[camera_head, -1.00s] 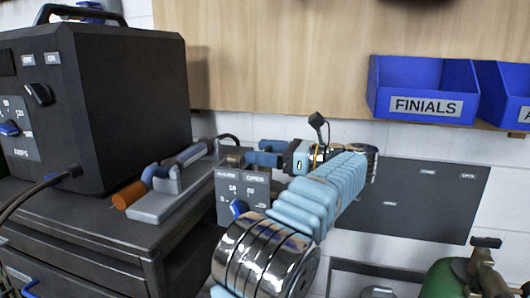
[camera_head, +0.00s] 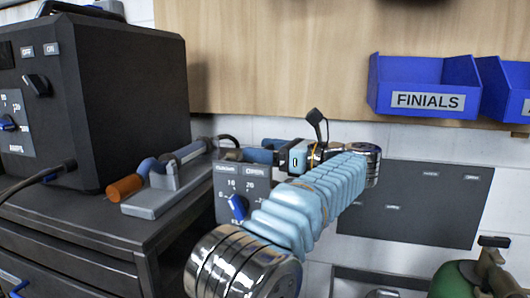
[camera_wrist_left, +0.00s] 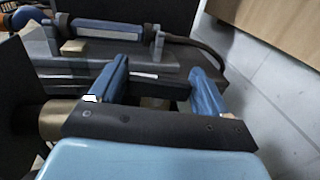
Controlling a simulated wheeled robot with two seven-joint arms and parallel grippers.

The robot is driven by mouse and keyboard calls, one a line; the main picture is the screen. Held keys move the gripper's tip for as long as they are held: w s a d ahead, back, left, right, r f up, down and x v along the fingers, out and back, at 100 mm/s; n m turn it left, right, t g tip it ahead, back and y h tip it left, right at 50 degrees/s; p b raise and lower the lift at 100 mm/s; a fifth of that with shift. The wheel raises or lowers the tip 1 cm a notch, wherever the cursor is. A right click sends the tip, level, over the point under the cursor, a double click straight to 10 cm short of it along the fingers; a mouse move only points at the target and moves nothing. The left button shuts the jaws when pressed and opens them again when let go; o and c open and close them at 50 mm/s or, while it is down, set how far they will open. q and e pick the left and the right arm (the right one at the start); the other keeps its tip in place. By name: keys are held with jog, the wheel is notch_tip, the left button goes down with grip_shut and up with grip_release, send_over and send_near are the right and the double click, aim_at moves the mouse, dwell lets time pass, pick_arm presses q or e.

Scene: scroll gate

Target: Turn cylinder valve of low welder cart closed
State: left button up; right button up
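A dark panel (camera_head: 226,186) at the cart's right side carries a blue knob (camera_head: 238,207), a scale and a small label reading OPEN. My left arm comes across in front of it and hides its right part. My left gripper (camera_head: 262,155) is just above the panel's top, its blue fingers pointing left. In the left wrist view the two fingers (camera_wrist_left: 162,85) are apart, with a dark bar-like part (camera_wrist_left: 160,91) between them. I cannot tell whether they touch it. No part clearly recognisable as the cylinder valve shows there. My right gripper is not in view.
A black welder box (camera_head: 125,105) and a torch on a grey holder (camera_head: 165,197) stand on the dark cart (camera_head: 85,235). A green cylinder (camera_head: 455,282) with a brass valve (camera_head: 492,262) is at the lower right. Blue bins (camera_head: 420,85) hang on the wall.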

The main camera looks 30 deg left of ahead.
pick_arm(q)
jog(key=shift+o, duration=1.2)
jog(key=shift+d, duration=0.15)
jog(key=d, duration=1.3)
jog(key=shift+w+d, duration=0.3)
jog(key=shift+w, duration=0.05)
